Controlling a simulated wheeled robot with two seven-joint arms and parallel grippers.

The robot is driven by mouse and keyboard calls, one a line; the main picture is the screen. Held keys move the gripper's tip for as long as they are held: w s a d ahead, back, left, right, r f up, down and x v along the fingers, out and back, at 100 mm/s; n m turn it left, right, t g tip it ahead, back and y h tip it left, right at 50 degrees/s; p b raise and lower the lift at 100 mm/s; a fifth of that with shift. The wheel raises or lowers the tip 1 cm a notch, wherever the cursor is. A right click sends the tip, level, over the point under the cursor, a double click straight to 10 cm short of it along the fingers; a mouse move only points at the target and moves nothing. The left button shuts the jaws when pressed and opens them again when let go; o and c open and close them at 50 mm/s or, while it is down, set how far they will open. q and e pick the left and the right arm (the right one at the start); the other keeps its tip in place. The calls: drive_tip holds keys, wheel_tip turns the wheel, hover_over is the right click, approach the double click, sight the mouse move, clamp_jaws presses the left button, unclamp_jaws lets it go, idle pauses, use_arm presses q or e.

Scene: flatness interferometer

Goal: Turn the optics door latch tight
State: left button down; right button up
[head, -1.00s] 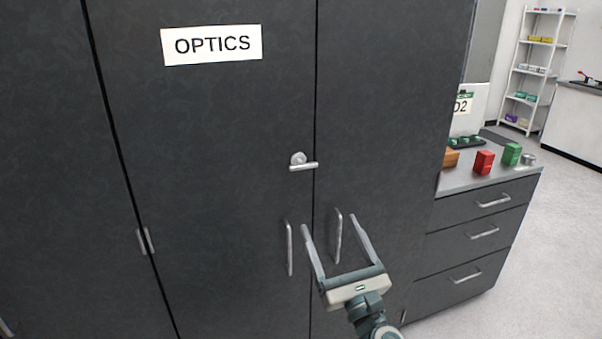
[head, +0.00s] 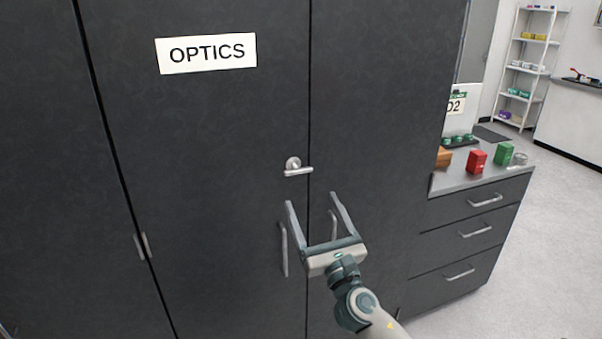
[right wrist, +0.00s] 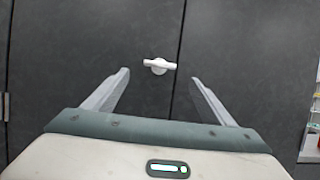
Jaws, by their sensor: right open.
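The dark grey optics door (head: 200,150) carries a white OPTICS label (head: 206,53). Its silver latch (head: 297,167) has a round boss and a lever lying about horizontal, pointing right to the door seam. The latch also shows in the right wrist view (right wrist: 159,66), centred beyond the fingertips. My right gripper (head: 312,198) is open and empty, below the latch and apart from it in the head view. Its two fingers (right wrist: 158,78) spread on either side of the latch in the right wrist view. My left gripper is not in view.
Vertical bar handles (head: 284,250) stand on the doors below the latch, one partly behind my right gripper. A drawer counter (head: 470,178) at the right holds a red block (head: 477,161), a green block (head: 503,154) and an orange block (head: 444,157). Floor (head: 540,250) is clear at right.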

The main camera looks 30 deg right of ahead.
sight(299, 173)
drive_tip(key=p+x, duration=0.2)
drive_tip(key=x, duration=0.7)
drive_tip(key=shift+w+d, duration=0.15)
drive_tip(key=shift+w, duration=0.1)
drive_tip(key=c, duration=1.1)
drive_tip(key=shift+o, duration=0.2)
